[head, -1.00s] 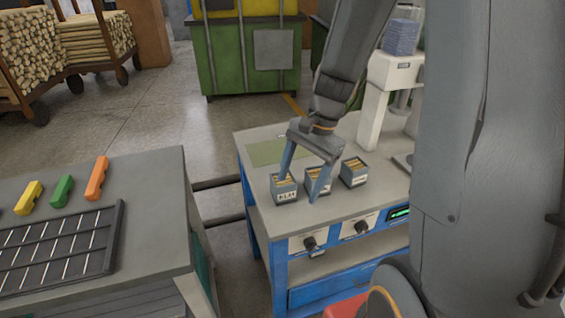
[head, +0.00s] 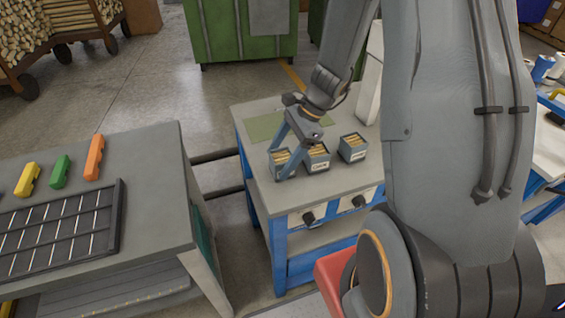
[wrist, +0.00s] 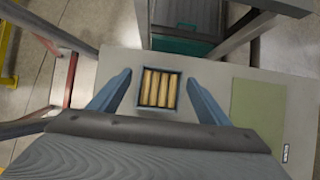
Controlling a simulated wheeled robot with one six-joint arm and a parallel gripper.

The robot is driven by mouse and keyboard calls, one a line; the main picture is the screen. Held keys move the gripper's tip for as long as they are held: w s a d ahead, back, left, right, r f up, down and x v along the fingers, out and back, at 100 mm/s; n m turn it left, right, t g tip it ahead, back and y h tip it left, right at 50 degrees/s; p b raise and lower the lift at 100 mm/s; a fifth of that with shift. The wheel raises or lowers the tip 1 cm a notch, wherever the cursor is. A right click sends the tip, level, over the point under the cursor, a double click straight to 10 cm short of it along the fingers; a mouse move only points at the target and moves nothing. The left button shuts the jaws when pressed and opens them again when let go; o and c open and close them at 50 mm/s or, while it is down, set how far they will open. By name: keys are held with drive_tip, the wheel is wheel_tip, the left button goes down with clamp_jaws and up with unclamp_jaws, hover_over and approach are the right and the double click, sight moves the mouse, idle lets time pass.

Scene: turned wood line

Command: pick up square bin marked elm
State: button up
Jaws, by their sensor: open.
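Three small square grey bins holding tan wooden pieces stand in a row on the grey-topped workbench (head: 262,188). The left bin (head: 273,166) read ELM in the earlier head view; a finger now partly covers its front. The middle bin (head: 318,163) and right bin (head: 353,153) have labels too small to read surely. My gripper (head: 280,158) is open and low at the left bin. In the wrist view one bin (wrist: 160,108) with several pieces sits between the two fingers, with a gap on each side.
A green mat (head: 264,127) lies flat behind the bins. A grey table (head: 150,160) at left holds a dark rack (head: 118,225) and orange, green and yellow blocks. Floor shows between table and workbench. A green container (head: 225,40) stands at the back.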

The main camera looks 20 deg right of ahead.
sight(272, 171)
drive_tip(key=shift+p+x, duration=0.45)
drive_tip(key=shift+x, duration=1.25)
drive_tip(key=c, duration=1.3)
drive_tip(key=shift+o, duration=0.2)
